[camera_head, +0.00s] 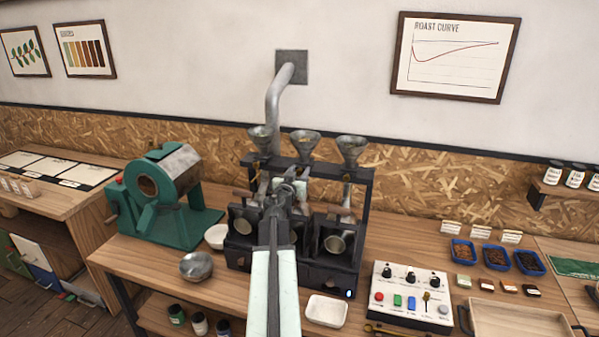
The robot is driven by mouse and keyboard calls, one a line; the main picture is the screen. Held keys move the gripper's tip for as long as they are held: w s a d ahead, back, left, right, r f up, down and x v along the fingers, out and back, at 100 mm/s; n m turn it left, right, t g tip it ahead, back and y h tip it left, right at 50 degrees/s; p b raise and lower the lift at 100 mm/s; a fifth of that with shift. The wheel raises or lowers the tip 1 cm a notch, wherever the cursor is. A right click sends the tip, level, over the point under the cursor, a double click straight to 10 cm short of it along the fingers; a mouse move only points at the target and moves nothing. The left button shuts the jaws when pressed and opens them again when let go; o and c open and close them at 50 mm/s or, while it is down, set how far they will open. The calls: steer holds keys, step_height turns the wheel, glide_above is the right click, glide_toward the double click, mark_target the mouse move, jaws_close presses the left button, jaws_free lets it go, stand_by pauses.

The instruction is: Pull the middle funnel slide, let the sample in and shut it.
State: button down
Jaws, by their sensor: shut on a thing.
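A dark sample roaster (365,205) stands on the bench with three metal funnels on its top rail. The middle funnel (305,144) sits between the left funnel (261,138) and the right funnel (352,149), with some sample showing in it. My gripper (294,184) is just below the middle funnel, at the height of its slide, and is shut on that slide. My gripper and arm hide the slide and most of the middle drum, so I cannot tell how far the slide is out. The side drums have round fronts, including the right one (335,244).
A green roaster (160,200) stands left, with a metal bowl (196,266) in front. A white tray (326,310) and a control box (412,294) lie to the right. Blue bean trays (495,256) sit farther right. A grey pipe (273,100) rises behind the funnels.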

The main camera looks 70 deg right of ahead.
steer(key=a, duration=0.3)
steer(key=shift+s, duration=0.1)
steer(key=c, duration=1.2)
jaws_free()
steer(key=shift+c, duration=0.2)
